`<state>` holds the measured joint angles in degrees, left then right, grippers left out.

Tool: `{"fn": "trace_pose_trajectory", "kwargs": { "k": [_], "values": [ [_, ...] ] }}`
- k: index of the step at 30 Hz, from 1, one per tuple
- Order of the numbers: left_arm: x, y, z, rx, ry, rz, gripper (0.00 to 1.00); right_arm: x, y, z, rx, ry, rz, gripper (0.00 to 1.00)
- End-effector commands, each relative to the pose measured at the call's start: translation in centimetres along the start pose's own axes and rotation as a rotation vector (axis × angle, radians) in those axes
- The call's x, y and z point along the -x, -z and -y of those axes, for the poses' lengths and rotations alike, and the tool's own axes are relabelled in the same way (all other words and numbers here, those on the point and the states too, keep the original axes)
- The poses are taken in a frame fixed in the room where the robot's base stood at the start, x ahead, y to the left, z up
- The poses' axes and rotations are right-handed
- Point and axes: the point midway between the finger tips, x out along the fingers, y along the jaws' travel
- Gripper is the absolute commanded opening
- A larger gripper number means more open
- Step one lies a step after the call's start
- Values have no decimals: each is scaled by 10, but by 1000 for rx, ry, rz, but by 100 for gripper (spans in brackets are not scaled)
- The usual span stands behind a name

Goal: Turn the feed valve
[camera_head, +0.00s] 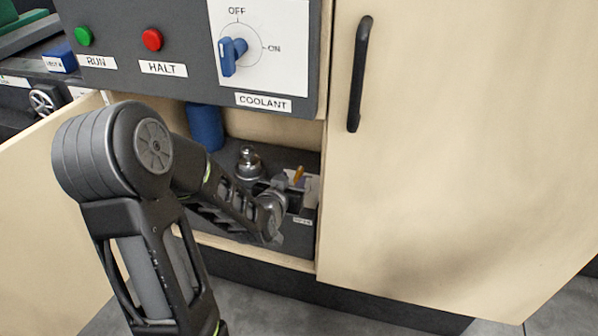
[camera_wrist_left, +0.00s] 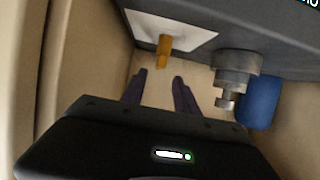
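A small orange lever (camera_head: 298,175) stands up from a white plate (camera_head: 311,190) inside the open cabinet; I take it for the feed valve. A small label (camera_head: 302,220) by it is too small to read. In the left wrist view the orange lever (camera_wrist_left: 164,48) and white plate (camera_wrist_left: 190,36) lie just beyond my left gripper (camera_wrist_left: 160,88). Its two dark fingers are apart with nothing between them. In the head view my left gripper (camera_head: 270,210) is inside the cabinet, close in front of the lever, its fingertips hard to make out. My right gripper is not in view.
A metal fitting (camera_head: 249,163) and a blue cylinder (camera_head: 205,127) stand beside the lever. Above is a panel with a green button (camera_head: 83,36), red button (camera_head: 152,39) and blue coolant knob (camera_head: 230,54). The right door (camera_head: 450,150) is shut; the left door (camera_head: 45,215) is open.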

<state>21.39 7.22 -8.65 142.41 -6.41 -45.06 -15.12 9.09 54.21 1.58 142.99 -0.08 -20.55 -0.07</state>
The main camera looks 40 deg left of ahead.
Motion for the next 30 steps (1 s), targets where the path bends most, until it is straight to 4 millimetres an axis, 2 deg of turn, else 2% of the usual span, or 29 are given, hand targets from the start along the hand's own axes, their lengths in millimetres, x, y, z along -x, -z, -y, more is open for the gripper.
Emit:
{"fn": "trace_pose_trajectory", "kwargs": {
  "k": [9, 15, 24, 30],
  "values": [
    [-47, -3, -1, 0, -1, 2, 36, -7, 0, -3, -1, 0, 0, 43],
    [-68, -1, 0, 0, -1, 1, 36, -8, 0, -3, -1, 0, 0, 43],
    [-70, -1, 0, 1, -1, 2, 36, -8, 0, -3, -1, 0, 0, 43],
    [-70, -1, 0, 1, -1, 1, 21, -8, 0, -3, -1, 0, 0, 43]
  ]
}}
